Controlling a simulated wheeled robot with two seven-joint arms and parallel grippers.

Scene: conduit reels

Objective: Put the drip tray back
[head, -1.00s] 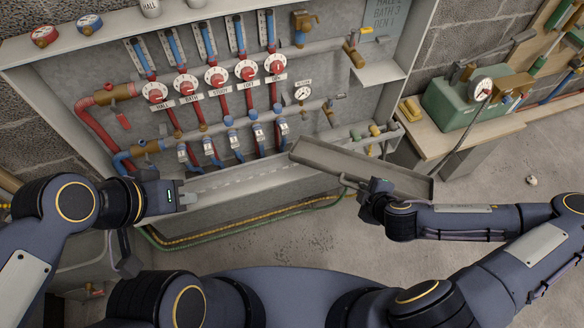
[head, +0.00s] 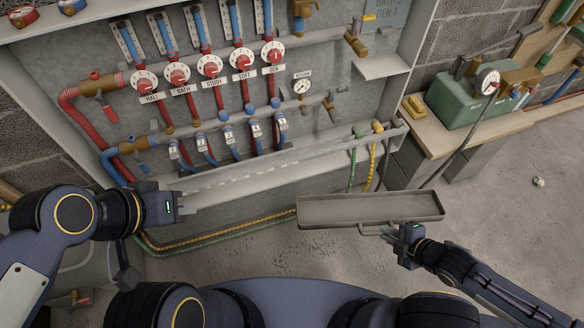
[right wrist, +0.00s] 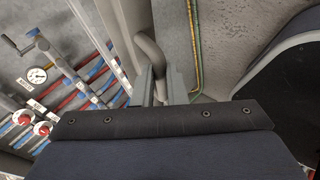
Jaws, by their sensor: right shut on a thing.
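The drip tray (head: 370,209) is a long, shallow grey trough, held lengthwise across the picture in front of and below the cabinet's right half. It is empty and apart from the cabinet. My right gripper (head: 393,232) is shut on its handle, a bent bar on the near side; the right wrist view shows the handle (right wrist: 150,52) running down between the fingers (right wrist: 160,85). My left gripper (head: 183,204) is at the left end of the cabinet's bottom ledge (head: 240,182); whether its fingers are open or touching the ledge is unclear.
The cabinet holds red and blue pipes, dials (head: 210,66) and a gauge (head: 302,86). Green and yellow conduits (head: 376,165) hang from its lower right corner and run along the floor. A bench (head: 445,135) with a green box (head: 465,98) stands right.

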